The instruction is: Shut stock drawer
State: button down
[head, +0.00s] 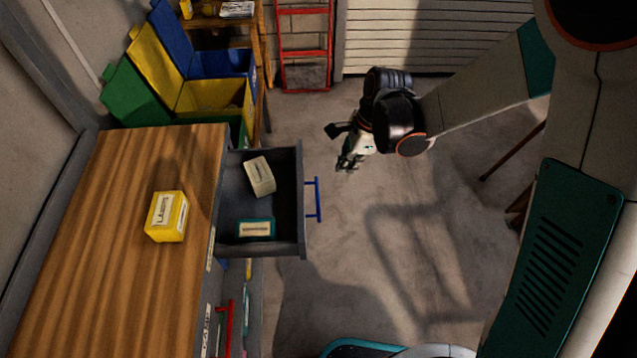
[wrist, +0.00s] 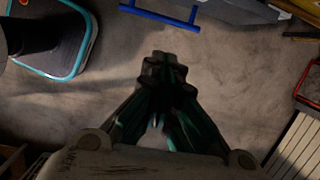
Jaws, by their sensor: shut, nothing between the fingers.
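The stock drawer (head: 280,243) is pulled out of the wooden-topped cabinet, with a blue bar handle (head: 319,200) on its front. Inside it lie a pale block (head: 260,176) and a teal-edged box with a pale label (head: 256,229). My gripper (head: 347,163) is shut and empty, to the right of the drawer front and apart from the handle. In the wrist view my shut gripper (wrist: 165,65) points over the floor, and the blue handle (wrist: 160,14) shows at the top edge.
A yellow box (head: 167,216) stands on the cabinet top (head: 105,240). Below, a lower drawer with a red handle (head: 228,328) is also partly out. Coloured bins (head: 215,97) stand behind the cabinet, and a red ladder (head: 304,45) leans at the back. The floor right of the drawer is clear.

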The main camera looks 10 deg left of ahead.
aim_at(318, 198)
jog(key=shift+m, duration=0.3)
jog(key=a+f+b, duration=0.1)
jog(key=a+f, duration=0.1)
jog(key=f, duration=0.1)
jog(key=s+a+f+b, duration=0.1)
jog(key=a+f, duration=0.1)
jog(key=f, duration=0.2)
jog(key=s+a+f+b, duration=0.1)
jog(key=a+f+b, duration=0.1)
jog(key=f, duration=0.2)
jog(key=shift+a+f, duration=0.15)
jog(key=shift+a, duration=0.65)
jog(key=shift+s+a, duration=0.1)
jog(key=s+a, duration=0.1)
jog(key=a, duration=0.6)
jog(key=s+a+b, duration=0.1)
jog(key=s+a, duration=0.1)
jog(key=a, duration=0.5)
jog(key=s+a, duration=0.2)
jog(key=a, duration=0.6)
jog(key=shift+s, duration=0.1)
jog(key=shift+b, duration=0.3)
